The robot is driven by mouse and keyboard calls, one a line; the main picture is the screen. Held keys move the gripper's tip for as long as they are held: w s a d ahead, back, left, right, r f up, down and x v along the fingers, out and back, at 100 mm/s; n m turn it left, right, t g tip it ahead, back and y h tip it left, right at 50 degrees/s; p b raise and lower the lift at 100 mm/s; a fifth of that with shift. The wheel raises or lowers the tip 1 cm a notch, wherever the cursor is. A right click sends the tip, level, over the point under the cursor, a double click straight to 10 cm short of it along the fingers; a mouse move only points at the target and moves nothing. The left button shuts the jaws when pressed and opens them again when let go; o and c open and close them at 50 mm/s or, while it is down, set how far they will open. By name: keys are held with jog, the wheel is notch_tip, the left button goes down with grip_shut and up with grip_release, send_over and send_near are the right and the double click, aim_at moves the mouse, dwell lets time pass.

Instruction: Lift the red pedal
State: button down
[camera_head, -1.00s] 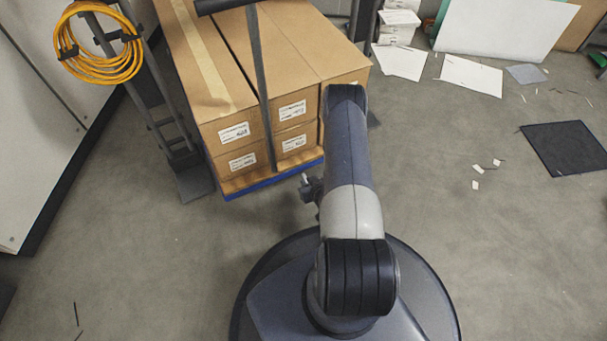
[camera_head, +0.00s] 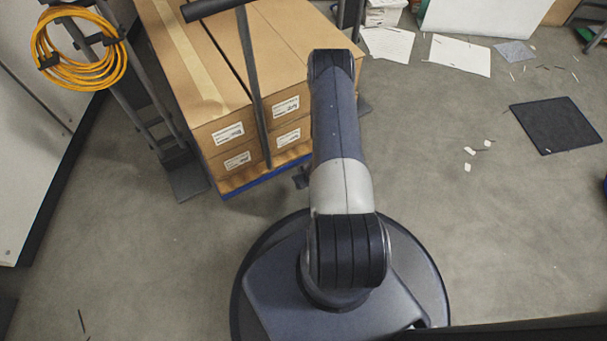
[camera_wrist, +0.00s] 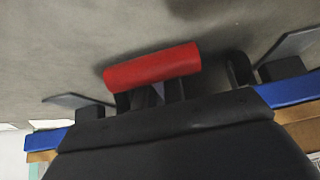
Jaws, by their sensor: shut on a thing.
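The red pedal (camera_wrist: 152,67) is a short, rounded red bar in the wrist view, slightly tilted, with its right end higher. My gripper (camera_wrist: 150,94) is shut on it, its dark fingers right at the pedal's near side. The contact itself is partly hidden by the dark gripper body. In the head view the pedal does not show; my arm stands between the camera and that area.
Brown boxes (camera_head: 228,158) stand stacked on a blue-edged base (camera_head: 262,174) with an upright dark handle (camera_head: 252,90). A hand truck (camera_head: 160,135) with a coiled orange cable (camera_head: 78,48) stands left. A black mat (camera_head: 557,126) and papers lie right. Open floor surrounds my base.

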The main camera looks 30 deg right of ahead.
jog(key=shift+w+d+r, duration=0.1)
jog(key=shift+w+r, duration=0.05)
jog(key=shift+w, duration=0.05)
grip_release()
jog(key=shift+s, duration=0.1)
dwell(0.7)
